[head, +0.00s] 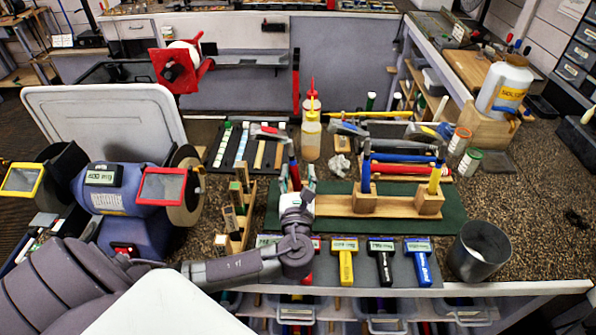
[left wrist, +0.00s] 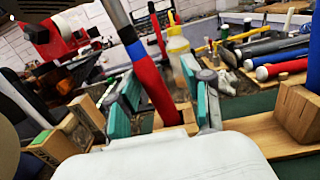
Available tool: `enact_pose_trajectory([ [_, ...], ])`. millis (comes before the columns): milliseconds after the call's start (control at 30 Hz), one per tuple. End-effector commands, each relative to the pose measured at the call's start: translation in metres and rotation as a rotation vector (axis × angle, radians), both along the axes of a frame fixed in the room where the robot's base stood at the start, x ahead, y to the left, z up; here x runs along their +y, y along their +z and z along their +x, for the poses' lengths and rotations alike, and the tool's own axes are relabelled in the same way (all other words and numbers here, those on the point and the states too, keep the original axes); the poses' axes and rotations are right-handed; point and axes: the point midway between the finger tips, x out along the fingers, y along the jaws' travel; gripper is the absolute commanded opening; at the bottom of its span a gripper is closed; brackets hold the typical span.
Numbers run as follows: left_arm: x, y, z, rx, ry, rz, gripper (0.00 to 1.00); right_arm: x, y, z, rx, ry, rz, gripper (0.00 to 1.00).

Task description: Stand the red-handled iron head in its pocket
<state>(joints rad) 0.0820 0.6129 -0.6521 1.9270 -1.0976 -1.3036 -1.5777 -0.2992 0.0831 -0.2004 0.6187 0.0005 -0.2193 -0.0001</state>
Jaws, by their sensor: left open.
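The red-handled iron head shows in the head view as a red handle (head: 293,172) behind my left gripper, with its metal head (head: 268,132) above and to the left. In the left wrist view the red handle (left wrist: 150,85) has its lower end at a wooden block (left wrist: 172,120) and looks tilted; how deep it sits in the pocket I cannot tell. My left gripper (head: 296,190) is open. Its teal-padded fingers (left wrist: 163,105) stand either side of the handle, apart from it. The gripper hides the block in the head view. My right gripper is out of view.
Blue (head: 366,178) and yellow (head: 435,180) handles stand in blocks on the wooden rack (head: 335,206) on a green mat (head: 458,224). Labelled tools lie in front. A dark cup (head: 479,255) stands at the right. A glue bottle (head: 310,138) stands behind.

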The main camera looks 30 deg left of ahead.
Motion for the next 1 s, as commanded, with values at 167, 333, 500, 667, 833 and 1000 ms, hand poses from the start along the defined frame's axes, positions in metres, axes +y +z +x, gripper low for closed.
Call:
enact_pose_trajectory([
  [167, -0.019, -0.003, -0.029, 0.003, -0.002, -0.005, 0.5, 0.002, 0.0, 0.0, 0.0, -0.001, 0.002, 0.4],
  [333, -0.039, -0.005, -0.06, 0.003, -0.001, -0.004, 0.5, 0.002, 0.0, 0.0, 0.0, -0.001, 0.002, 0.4],
  [500, -0.053, -0.006, -0.082, 0.001, 0.0, -0.003, 0.5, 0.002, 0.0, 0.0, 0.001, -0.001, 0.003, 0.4],
  [667, -0.06, -0.006, -0.092, -0.001, 0.0, -0.003, 0.5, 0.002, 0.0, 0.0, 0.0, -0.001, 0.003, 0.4],
  [833, -0.061, -0.006, -0.094, -0.002, 0.001, -0.001, 0.5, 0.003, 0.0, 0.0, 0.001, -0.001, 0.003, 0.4],
  [1000, -0.061, -0.006, -0.094, -0.002, 0.001, -0.001, 0.5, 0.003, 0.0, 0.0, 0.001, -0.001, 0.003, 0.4],
])
